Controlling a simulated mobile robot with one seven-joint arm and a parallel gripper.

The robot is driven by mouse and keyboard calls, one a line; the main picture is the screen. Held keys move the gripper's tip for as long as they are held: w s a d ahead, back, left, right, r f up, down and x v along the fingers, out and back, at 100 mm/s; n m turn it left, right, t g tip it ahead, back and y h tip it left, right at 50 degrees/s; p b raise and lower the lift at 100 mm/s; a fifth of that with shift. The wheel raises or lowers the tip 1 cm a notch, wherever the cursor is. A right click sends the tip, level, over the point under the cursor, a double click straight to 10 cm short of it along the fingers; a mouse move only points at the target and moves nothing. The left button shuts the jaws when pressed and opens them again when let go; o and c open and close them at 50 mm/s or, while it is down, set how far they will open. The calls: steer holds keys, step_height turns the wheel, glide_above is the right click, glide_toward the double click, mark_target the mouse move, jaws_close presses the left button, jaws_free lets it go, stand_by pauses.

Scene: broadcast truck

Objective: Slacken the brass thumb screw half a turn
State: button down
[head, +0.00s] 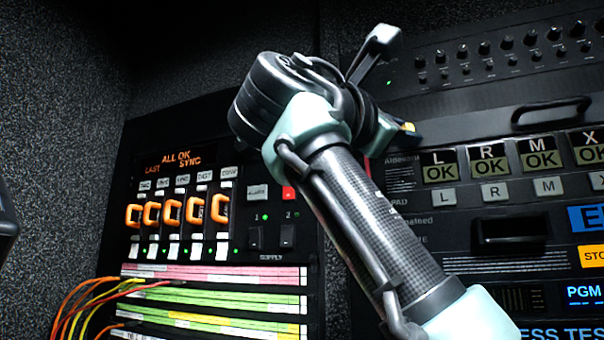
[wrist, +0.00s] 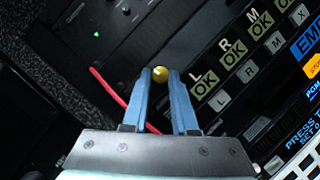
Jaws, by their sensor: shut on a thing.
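The brass thumb screw (wrist: 160,74) shows as a small round yellow head in the wrist view. It sits between the tips of the two blue fingers of my gripper (wrist: 160,80), which are shut on it. In the head view a small yellow bit, likely the screw (head: 408,127), shows just right of my wrist. My arm hides most of my gripper there. Any mark that would tell the screw's turn is too small to read.
Right of the screw is a panel with L, R and X displays (head: 541,152) reading OK. A black handle (head: 551,111) sticks out above them. A rack with orange-handled modules (head: 172,213) stands left. A red cable (wrist: 108,88) passes behind my fingers.

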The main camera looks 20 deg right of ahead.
steer(key=shift+r, duration=0.15)
steer(key=c, duration=1.2)
jaws_free()
steer(key=o, duration=0.5)
steer(key=shift+d, duration=0.25)
steer(key=shift+a, duration=0.15)
steer(key=b+v, duration=0.7)
steer(key=v, duration=0.6)
